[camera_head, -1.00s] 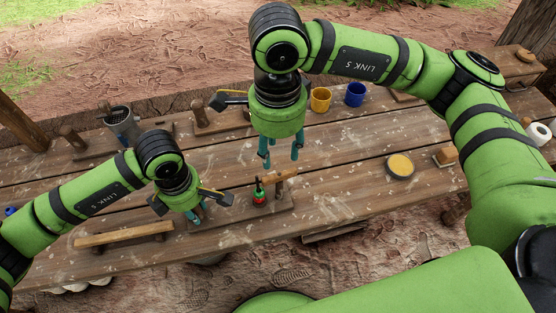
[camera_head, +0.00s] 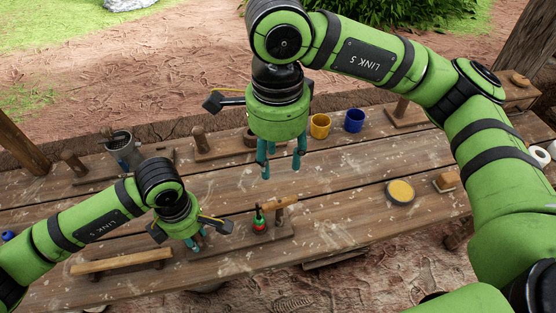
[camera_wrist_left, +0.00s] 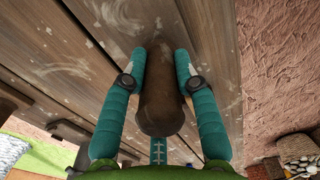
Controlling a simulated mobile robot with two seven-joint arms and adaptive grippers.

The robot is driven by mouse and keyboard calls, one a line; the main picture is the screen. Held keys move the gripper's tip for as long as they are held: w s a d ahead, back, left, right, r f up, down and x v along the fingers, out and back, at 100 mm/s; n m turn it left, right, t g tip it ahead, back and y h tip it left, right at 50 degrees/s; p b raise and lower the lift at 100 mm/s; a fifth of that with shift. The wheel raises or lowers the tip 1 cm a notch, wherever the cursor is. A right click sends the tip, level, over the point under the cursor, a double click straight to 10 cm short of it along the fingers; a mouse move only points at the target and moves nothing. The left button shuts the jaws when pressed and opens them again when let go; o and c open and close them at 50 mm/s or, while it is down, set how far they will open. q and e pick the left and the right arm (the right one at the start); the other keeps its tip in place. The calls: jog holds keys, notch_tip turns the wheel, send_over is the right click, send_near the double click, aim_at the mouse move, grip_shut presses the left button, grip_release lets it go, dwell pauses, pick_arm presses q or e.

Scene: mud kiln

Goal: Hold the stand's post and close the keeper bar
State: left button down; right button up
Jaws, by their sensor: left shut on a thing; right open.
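The stand's wooden base (camera_head: 283,238) lies along the front of the table. My left gripper (camera_head: 198,243) is at its left end. In the left wrist view my left gripper (camera_wrist_left: 162,75) is shut on a rounded dark brown wooden post (camera_wrist_left: 163,112), with one teal finger on each side. A short lighter wooden bar (camera_head: 283,202) sticks out at the right part of the stand and may be the keeper bar. Beside it stands a small red and green item (camera_head: 259,222) with a dark tip. My right gripper (camera_head: 281,172) is open and empty above and behind the stand, fingers pointing down.
A light wooden bar on supports (camera_head: 120,262) lies left of the stand. A yellow cup (camera_head: 320,126), a blue cup (camera_head: 354,121) and a grey can (camera_head: 122,150) stand at the back. A round tin (camera_head: 400,192) sits at the right. Bare table lies between.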

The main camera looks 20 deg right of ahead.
dwell(0.3)
pick_arm(q)
jog(key=c, duration=0.9)
grip_release()
notch_tip(320, 180, up, 12)
jog(key=shift+s, duration=0.15)
